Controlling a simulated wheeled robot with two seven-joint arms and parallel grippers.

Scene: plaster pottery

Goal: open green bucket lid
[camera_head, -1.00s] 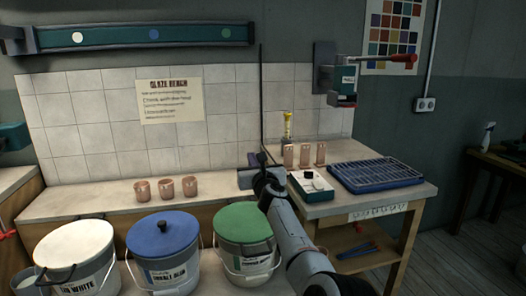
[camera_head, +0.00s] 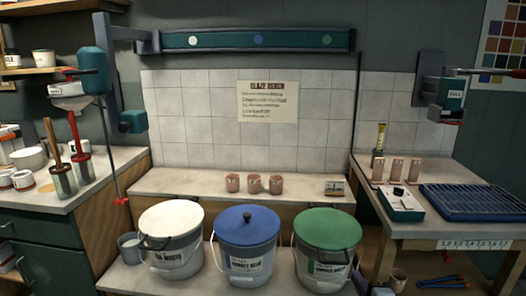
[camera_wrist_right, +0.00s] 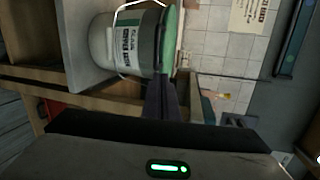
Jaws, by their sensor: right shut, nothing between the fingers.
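The green bucket lid (camera_head: 327,229) sits flat on its white bucket (camera_head: 322,268), the rightmost of three. No knob shows on it. In the right wrist view, tilted sideways, the same bucket (camera_wrist_right: 122,45) and the edge of its green lid (camera_wrist_right: 169,40) show at the top. My right gripper (camera_wrist_right: 160,78) is shut and empty, its dark fingertips close to the bucket's rim; I cannot tell whether they touch. In the head view only a little of my right arm shows at the bottom edge, right of the bucket. My left gripper is not in view.
A blue-lidded bucket (camera_head: 248,240) and a white-lidded bucket (camera_head: 171,235) stand to the left. Several small cups and a small card (camera_head: 335,187) are on the ledge behind. The right table (camera_head: 400,222) holds a blue rack (camera_head: 475,201) and a white-and-green box (camera_head: 400,203).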

